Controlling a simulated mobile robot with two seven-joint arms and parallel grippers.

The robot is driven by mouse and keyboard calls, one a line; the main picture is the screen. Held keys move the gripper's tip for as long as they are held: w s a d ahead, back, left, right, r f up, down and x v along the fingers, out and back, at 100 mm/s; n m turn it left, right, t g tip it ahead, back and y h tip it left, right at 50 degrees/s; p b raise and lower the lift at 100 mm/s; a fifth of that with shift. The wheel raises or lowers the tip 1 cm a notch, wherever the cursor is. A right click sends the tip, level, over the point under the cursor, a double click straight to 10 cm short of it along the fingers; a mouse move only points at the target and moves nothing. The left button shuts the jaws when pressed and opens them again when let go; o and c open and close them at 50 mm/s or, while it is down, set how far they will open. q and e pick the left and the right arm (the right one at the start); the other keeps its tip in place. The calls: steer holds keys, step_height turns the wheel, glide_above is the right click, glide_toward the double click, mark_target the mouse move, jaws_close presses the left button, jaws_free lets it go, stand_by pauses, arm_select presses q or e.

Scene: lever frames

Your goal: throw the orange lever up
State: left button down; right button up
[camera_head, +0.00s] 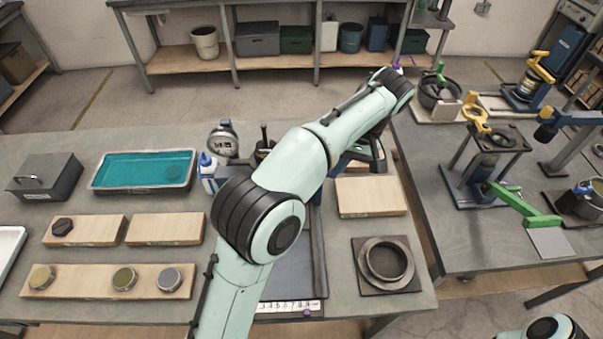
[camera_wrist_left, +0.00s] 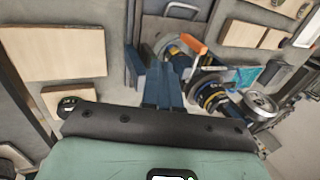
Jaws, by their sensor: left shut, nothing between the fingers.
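In the left wrist view, the orange lever (camera_wrist_left: 192,43) is a short bar on a blue and metal fixture, beyond and slightly right of my fingers. My left gripper (camera_wrist_left: 159,68) is shut and empty, and a gap appears to separate it from the lever. In the head view, my left arm reaches across the bench, and the dark left gripper (camera_head: 366,156) shows partly behind it. The arm hides the orange lever there. My right gripper is out of view.
On the left bench lie a teal tray (camera_head: 143,171), wooden boards (camera_head: 165,229) and a dark ring fixture (camera_head: 387,264). A white-and-blue bottle (camera_head: 207,172) stands beside my arm. The right bench (camera_head: 465,236) carries fixtures with yellow, green and purple handles.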

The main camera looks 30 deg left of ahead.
arm_select(q)
steer(key=s+a+f+b, duration=0.3)
steer(key=a+f, duration=0.3)
steer(key=f, duration=0.3)
steer(key=shift+s+a, duration=0.2)
steer(key=shift+s, duration=0.55)
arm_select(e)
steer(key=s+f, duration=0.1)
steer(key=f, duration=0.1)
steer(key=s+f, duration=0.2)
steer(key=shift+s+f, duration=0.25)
arm_select(q)
steer(key=shift+f, duration=0.1)
